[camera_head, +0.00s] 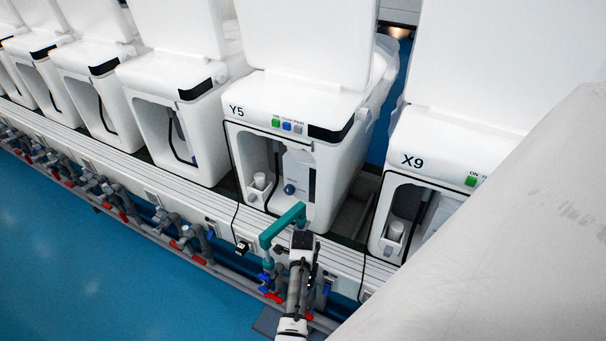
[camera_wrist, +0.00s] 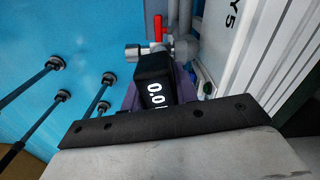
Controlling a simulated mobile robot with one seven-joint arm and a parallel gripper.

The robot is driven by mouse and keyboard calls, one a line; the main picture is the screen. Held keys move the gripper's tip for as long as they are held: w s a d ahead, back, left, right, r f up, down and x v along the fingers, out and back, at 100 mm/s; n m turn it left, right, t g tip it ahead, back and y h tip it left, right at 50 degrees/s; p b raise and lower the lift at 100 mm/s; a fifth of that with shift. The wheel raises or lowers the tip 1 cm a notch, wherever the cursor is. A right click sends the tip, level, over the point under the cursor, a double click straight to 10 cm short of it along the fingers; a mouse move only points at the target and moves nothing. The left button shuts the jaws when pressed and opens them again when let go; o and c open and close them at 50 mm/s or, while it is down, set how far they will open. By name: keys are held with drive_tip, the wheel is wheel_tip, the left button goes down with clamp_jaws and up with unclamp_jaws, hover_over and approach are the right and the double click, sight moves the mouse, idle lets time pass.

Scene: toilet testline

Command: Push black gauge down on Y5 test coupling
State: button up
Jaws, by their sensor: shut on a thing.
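In the wrist view the black gauge (camera_wrist: 153,82) sits right in front of my gripper, its lit display reading about 0.0, partly cut off. My gripper's purple fingers (camera_wrist: 160,96) lie at both sides of the gauge and are shut on it. Behind it is the grey metal coupling (camera_wrist: 178,46) with a red handle (camera_wrist: 158,28). The gauge's lower end and its seat are hidden. In the head view the Y5 unit (camera_head: 262,107) stands in the middle, with my arm (camera_head: 297,285) in front of it. The gauge cannot be made out there.
A teal bent piece (camera_head: 283,226) stands beside my arm. A row of pipes with red handles (camera_head: 182,246) runs along the white bench (camera_head: 60,118). The X9 unit (camera_head: 430,150) is to the right. Blue floor (camera_head: 90,275) lies clear at lower left.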

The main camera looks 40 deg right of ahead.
drive_tip(key=shift+f, duration=0.2)
drive_tip(key=o, duration=1.1)
wheel_tip(320, 180, up, 14)
drive_tip(key=b, duration=0.2)
drive_tip(key=shift+f, duration=0.15)
